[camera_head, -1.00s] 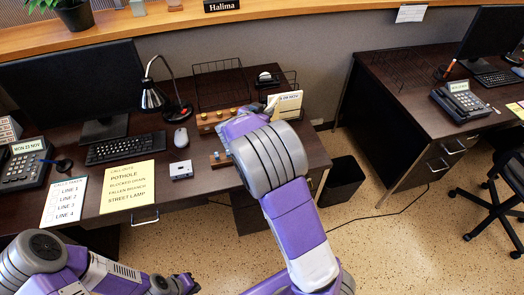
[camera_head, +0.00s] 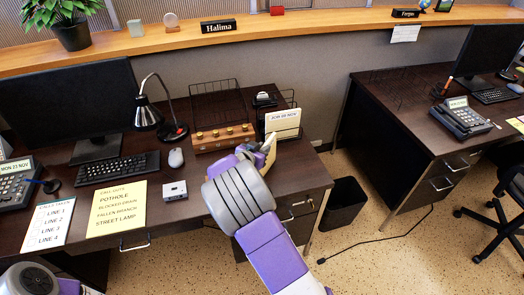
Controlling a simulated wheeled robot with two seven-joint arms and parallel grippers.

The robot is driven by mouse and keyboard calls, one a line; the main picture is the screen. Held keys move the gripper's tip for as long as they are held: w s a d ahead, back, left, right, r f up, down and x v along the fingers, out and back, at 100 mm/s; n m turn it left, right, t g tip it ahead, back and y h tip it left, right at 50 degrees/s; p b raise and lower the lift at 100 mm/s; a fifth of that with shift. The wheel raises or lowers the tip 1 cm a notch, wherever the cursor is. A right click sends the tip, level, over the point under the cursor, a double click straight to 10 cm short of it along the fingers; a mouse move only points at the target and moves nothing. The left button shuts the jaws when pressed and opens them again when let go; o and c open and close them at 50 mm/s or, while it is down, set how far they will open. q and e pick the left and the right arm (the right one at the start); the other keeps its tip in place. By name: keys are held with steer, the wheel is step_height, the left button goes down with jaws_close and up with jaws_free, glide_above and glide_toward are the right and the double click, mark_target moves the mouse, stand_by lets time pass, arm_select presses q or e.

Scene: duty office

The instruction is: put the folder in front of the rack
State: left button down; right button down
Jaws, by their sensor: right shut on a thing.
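The cream folder (camera_head: 283,122), marked with a 09 NOV date, stands roughly upright at the right part of the near desk. My right gripper (camera_head: 266,147) is at its left lower side and shut on it; my own wrist hides the exact grip and part of the lower edge. The black wire rack (camera_head: 217,101) stands at the back of the desk, to the left of the folder. A wooden holder with brass knobs (camera_head: 222,138) sits directly in front of the rack. My left gripper is out of view; only part of that arm shows at the lower left.
A desk lamp (camera_head: 148,110), mouse (camera_head: 176,157), keyboard (camera_head: 117,170) and small white box (camera_head: 174,190) lie left of my right arm. A yellow call-outs sheet (camera_head: 117,208) lies in front. A black bin (camera_head: 344,204) stands right of the desk.

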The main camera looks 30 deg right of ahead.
steer(key=c, duration=1.1)
jaws_free()
steer(key=shift+f, duration=0.1)
steer(key=shift+o, duration=0.2)
steer(key=shift+a+r, duration=0.15)
steer(key=shift+r, duration=0.1)
steer(key=p+v, duration=0.4)
steer(key=v, duration=0.7)
steer(key=shift+s+a+r+p, duration=0.15)
steer(key=shift+s+a+p, duration=0.05)
steer(key=shift+a+p, duration=0.1)
